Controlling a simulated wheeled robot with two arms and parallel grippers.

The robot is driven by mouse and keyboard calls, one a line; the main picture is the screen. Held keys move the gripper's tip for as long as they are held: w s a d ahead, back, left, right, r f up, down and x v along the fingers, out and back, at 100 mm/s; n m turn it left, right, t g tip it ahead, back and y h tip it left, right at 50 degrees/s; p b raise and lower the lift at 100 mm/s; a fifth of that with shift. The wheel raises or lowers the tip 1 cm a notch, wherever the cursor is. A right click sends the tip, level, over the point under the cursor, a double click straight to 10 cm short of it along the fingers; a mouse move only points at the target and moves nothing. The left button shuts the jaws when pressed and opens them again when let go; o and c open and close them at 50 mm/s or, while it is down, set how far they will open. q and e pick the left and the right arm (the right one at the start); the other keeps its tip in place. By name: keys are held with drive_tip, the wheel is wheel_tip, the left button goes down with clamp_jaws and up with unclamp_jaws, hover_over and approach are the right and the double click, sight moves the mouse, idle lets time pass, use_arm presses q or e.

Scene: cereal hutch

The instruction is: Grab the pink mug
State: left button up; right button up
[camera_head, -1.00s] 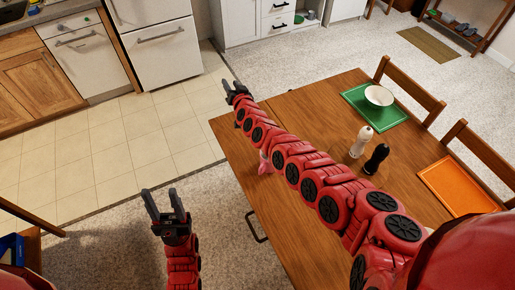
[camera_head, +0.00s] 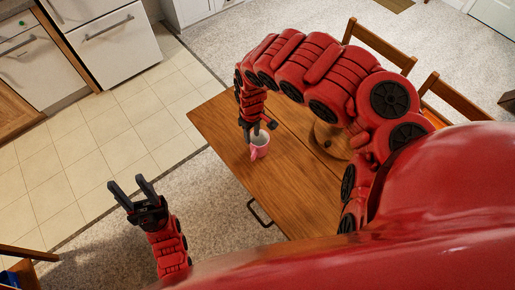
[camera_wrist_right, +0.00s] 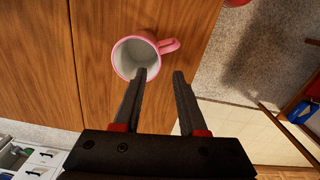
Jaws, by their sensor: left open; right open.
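The pink mug (camera_head: 260,147) stands on the wooden table near its front left edge. In the right wrist view the pink mug (camera_wrist_right: 137,55) shows its white inside, with its handle pointing right. My right gripper (camera_head: 255,130) is close above the mug, pointing down. In the wrist view my right gripper (camera_wrist_right: 163,73) is open; its left fingertip overlaps the near rim and its right fingertip lies below the handle. I cannot tell if they touch. My left gripper (camera_head: 134,184) is open and empty, away from the table on the left.
The wooden table (camera_head: 222,115) has bare room left of and in front of the mug. A round brown item (camera_head: 327,140) is partly hidden behind my right arm. Chairs (camera_head: 380,42) stand at the far side. White kitchen units (camera_head: 100,40) are at the back left.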

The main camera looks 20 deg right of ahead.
sight(252, 144)
wheel_tip(252, 144, down, 7)
drive_tip(key=shift+a+r+b, duration=0.1)
drive_tip(key=shift+r+b, duration=0.1)
drive_tip(key=shift+b, duration=0.3)
drive_tip(key=shift+d+f+p, duration=0.15)
drive_tip(key=shift+f, duration=1.35)
drive_tip(key=shift+d+f+p, duration=0.1)
drive_tip(key=shift+f+p, duration=0.05)
drive_tip(key=shift+f, duration=1.35)
clamp_jaws()
